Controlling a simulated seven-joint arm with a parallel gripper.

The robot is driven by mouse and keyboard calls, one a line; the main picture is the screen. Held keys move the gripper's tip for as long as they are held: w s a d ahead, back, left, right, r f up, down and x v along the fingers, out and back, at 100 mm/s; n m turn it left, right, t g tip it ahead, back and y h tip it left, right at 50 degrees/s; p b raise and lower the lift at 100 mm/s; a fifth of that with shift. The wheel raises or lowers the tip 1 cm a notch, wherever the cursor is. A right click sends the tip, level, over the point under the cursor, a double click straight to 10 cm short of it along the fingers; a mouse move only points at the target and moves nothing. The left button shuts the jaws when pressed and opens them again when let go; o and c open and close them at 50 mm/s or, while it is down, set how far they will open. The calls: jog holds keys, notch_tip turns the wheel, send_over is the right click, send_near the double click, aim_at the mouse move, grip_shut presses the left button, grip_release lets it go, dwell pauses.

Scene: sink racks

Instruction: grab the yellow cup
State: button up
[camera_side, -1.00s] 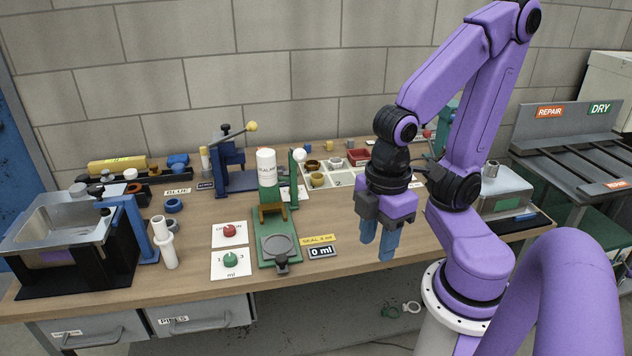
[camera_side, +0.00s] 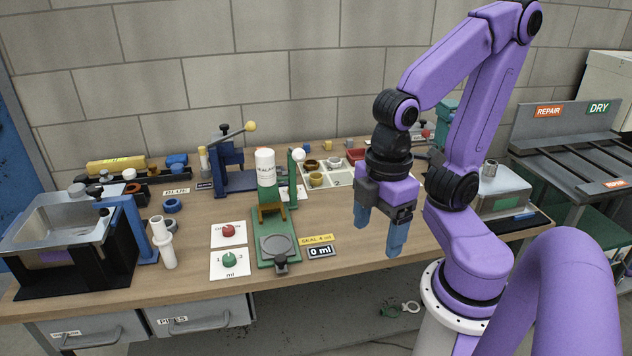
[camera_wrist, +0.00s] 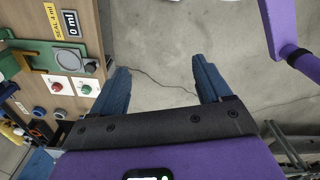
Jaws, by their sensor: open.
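A small mustard-yellow cup (camera_side: 316,180) stands in a compartment of the white tray (camera_side: 341,181) toward the back of the bench in the side view. The cup does not show in the wrist view. My gripper (camera_side: 378,240) is open and empty, with its blue fingers pointing down near the bench's front edge, to the right of and nearer the camera than the cup. In the wrist view, nothing is between the fingertips (camera_wrist: 160,66); bare floor shows beyond them.
The green dispenser stand (camera_side: 272,225) with a white bottle (camera_side: 265,168) stands left of my gripper. A blue press (camera_side: 230,172) is behind it. A metal sink (camera_side: 65,225) is at far left.

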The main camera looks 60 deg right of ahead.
jog(key=w+d+r+m+g+y, duration=0.1)
jog(key=w+d+r+m+y, duration=0.15)
jog(key=w+m, duration=0.6)
jog(key=w+d+r+m+g+y, duration=0.1)
jog(key=w+m+y, duration=0.2)
jog(key=w+m, duration=0.6)
jog(key=w+d+m+t+y, duration=0.35)
jog(key=w+d+m, duration=0.45)
jog(key=d+m, duration=0.4)
jog(key=s+d+m+t+h, duration=0.25)
jog(key=d+m+t, duration=0.4)
jog(key=d, duration=0.95)
jog(key=s+d+m+t+h, duration=0.1)
jog(key=d+m+t+h, duration=0.25)
jog(key=d+m, duration=0.9)
jog(key=n+t+y, duration=0.1)
jog(key=n, duration=0.3)
send_near(320, 175)
jog(key=w+a, duration=0.3)
jog(key=shift+w+f, duration=0.1)
jog(key=shift+f, duration=0.05)
jog(key=shift+f+x, duration=0.1)
jog(key=shift+x, duration=1.25)
jog(key=shift+f+x, duration=0.15)
jog(key=shift+x, duration=1.2)
jog(key=c, duration=1.1)
